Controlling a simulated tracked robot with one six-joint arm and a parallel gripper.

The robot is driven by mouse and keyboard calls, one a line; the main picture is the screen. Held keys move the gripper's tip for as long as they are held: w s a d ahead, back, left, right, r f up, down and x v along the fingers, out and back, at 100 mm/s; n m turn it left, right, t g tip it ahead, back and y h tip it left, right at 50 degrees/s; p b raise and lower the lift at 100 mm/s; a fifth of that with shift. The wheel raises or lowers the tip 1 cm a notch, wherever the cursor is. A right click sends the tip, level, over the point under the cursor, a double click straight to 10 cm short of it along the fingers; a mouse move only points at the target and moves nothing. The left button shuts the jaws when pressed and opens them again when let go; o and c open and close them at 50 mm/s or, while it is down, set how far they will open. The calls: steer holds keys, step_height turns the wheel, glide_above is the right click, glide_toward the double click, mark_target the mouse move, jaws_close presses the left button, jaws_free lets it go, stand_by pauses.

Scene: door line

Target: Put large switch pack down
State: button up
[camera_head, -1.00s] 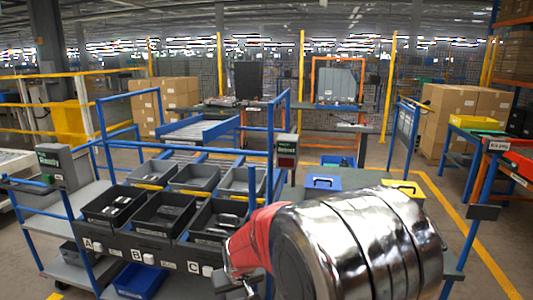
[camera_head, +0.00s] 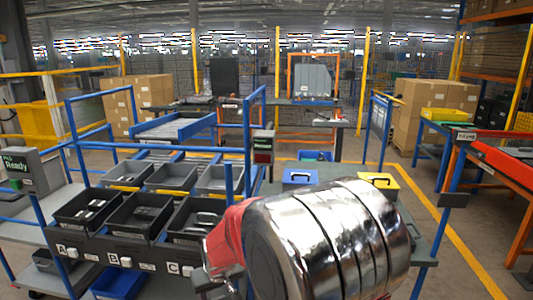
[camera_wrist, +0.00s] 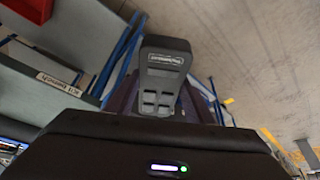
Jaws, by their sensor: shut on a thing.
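The thing in my gripper (camera_wrist: 160,104) is a dark grey pack (camera_wrist: 166,60) with a small label and several square keys, taken to be the large switch pack. In the wrist view it sticks out beyond the dark gripper body, with purplish fingers on both sides. My gripper is shut on it. The pack cannot be made out there.
Black trays (camera_head: 88,207) stand on the rack marked A, B, C, with grey trays (camera_head: 163,177) behind. A blue box (camera_head: 300,178) and a yellow box (camera_head: 378,184) stand on the grey bench beyond my arm. A "Ready" post (camera_head: 32,170) stands left. Open floor lies right.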

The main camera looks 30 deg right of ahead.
steer(key=d, duration=0.7)
stand_by(0.3)
